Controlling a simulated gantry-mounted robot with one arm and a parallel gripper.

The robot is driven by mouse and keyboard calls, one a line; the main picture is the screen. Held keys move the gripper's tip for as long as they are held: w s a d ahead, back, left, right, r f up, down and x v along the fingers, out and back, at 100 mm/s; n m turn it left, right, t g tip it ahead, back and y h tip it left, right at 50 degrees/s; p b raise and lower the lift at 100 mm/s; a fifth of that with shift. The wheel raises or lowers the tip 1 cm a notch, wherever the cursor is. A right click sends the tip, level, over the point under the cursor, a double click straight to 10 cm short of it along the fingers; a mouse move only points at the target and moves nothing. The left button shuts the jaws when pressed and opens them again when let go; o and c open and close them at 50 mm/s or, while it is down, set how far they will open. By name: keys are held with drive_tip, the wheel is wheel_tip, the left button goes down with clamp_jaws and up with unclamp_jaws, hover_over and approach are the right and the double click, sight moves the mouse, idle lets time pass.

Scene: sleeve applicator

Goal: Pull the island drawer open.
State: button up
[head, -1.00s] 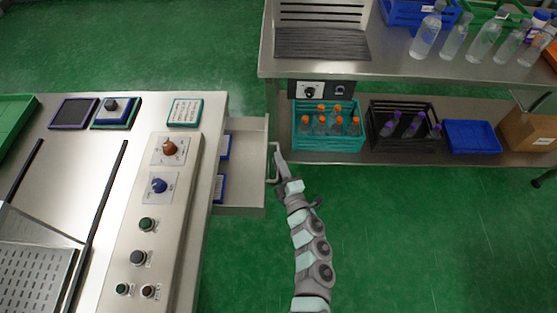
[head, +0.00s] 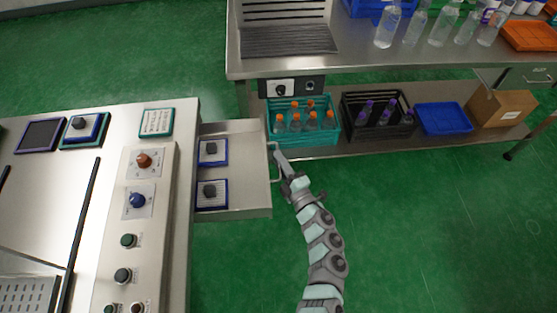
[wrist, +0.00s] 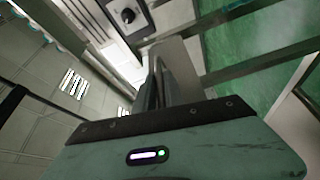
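The island drawer (head: 250,165) stands pulled well out from the right side of the steel island counter (head: 180,125). Its inside shows two blue-edged blocks with dark knobs (head: 212,152) (head: 211,194). The drawer's handle (head: 275,178) is a thin bar on its right front. My gripper (head: 275,150) is at the far end of this handle, its fingers around the bar. In the wrist view the fingers (wrist: 168,75) are close together; the exact contact is partly hidden.
A steel bench (head: 400,70) with bottles stands behind. Its lower shelf holds a teal crate (head: 303,135) of orange-capped bottles, close to the drawer's far corner, a black crate (head: 377,135), a blue tray (head: 445,118) and a cardboard box (head: 502,107). Green floor to the right is clear.

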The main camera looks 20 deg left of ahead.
drive_tip(key=o, duration=0.4)
drive_tip(key=shift+c, duration=0.2)
drive_tip(key=shift+d, duration=0.1)
drive_tip(key=p+v, duration=0.2)
drive_tip(key=v, duration=0.8)
drive_tip(key=shift+s, duration=0.3)
drive_tip(key=shift+d+f, duration=0.1)
drive_tip(key=shift+d, duration=0.1)
